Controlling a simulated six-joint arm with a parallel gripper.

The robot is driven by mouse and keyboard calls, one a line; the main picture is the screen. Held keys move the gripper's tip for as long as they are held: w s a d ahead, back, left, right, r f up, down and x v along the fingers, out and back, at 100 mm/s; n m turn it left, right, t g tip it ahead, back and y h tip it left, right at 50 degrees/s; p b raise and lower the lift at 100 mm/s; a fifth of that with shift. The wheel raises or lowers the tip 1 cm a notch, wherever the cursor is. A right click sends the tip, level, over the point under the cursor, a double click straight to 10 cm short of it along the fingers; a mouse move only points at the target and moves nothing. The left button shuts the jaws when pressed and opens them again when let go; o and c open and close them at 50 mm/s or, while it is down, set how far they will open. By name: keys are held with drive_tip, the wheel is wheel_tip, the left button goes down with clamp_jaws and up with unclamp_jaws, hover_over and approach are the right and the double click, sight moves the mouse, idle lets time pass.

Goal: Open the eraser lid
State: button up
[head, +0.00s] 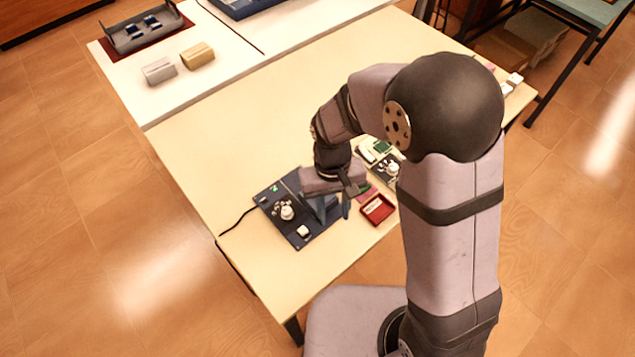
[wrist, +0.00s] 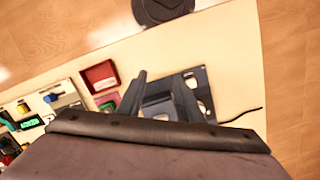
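I cannot tell for certain which object is the eraser or its lid. A dark blue panel (head: 294,233) lies near the table's front edge, with a white round knob (head: 287,212) and a small white block on it. A red open box or tray (head: 378,210) with a pale label lies to its right; it also shows in the wrist view (wrist: 100,77). My gripper (head: 333,207) points down over the panel's right side. In the wrist view my gripper (wrist: 160,92) has its fingers spread, with nothing visibly held between them. The gripper hides part of the panel (wrist: 158,108).
A green and white device (head: 383,148) and other small items stand behind the red box. A cable (head: 236,222) runs from the panel to the table's left edge. The pale table (head: 235,135) is clear to the left rear. Two small boxes sit on a white table beyond.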

drive_tip(key=w+a+m, duration=0.1)
drive_tip(key=w, duration=0.1)
drive_tip(key=w+a+r+m, duration=0.1)
drive_tip(key=w, duration=0.1)
drive_tip(key=w+a+r+m+t, duration=0.1)
drive_tip(key=w+m, duration=0.1)
drive_tip(key=shift+w+a+y, duration=0.25)
drive_tip(key=shift+y, duration=0.05)
drive_tip(key=w+r+m, duration=0.1)
drive_tip(key=m, duration=0.1)
drive_tip(key=w+a+r+m, duration=0.1)
drive_tip(key=shift+w+m+t, duration=0.15)
drive_tip(key=shift+m+t, duration=0.15)
drive_tip(key=shift+m, duration=0.1)
drive_tip(key=m, duration=0.4)
drive_tip(key=shift+s+d+m, duration=0.1)
drive_tip(key=shift+s+m, duration=0.1)
drive_tip(key=shift+m, duration=0.2)
drive_tip(key=shift+f, duration=0.15)
drive_tip(key=shift+f+p, duration=0.9)
drive_tip(key=shift+f, duration=2.7)
clamp_jaws()
